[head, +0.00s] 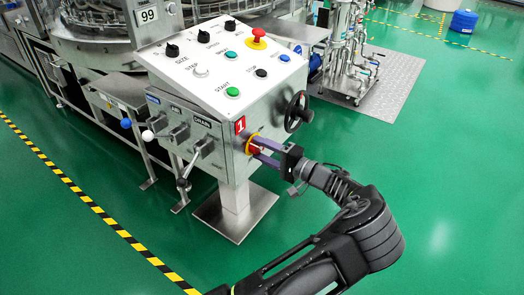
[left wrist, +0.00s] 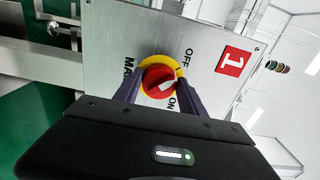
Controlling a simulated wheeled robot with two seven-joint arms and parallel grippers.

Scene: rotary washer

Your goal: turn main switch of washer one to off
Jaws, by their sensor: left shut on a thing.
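The main switch is a red knob on a yellow ring (left wrist: 177,68), set in the side of the grey washer control box. In the left wrist view its pale mark slants toward the right, on the side with the OFF and ON labels; which label it points at is hard to tell. A red plate with a white 1 (left wrist: 233,61) is beside it. The switch also shows in the head view (head: 252,146), partly covered. My left gripper (head: 257,147) has its purple fingers on both sides of the knob and is shut on it. My right gripper is not in view.
A black handwheel (head: 298,111) sticks out of the box just behind my gripper. The sloped panel (head: 205,68) above carries several buttons and knobs. Levers (head: 184,184) stick out at the box front.

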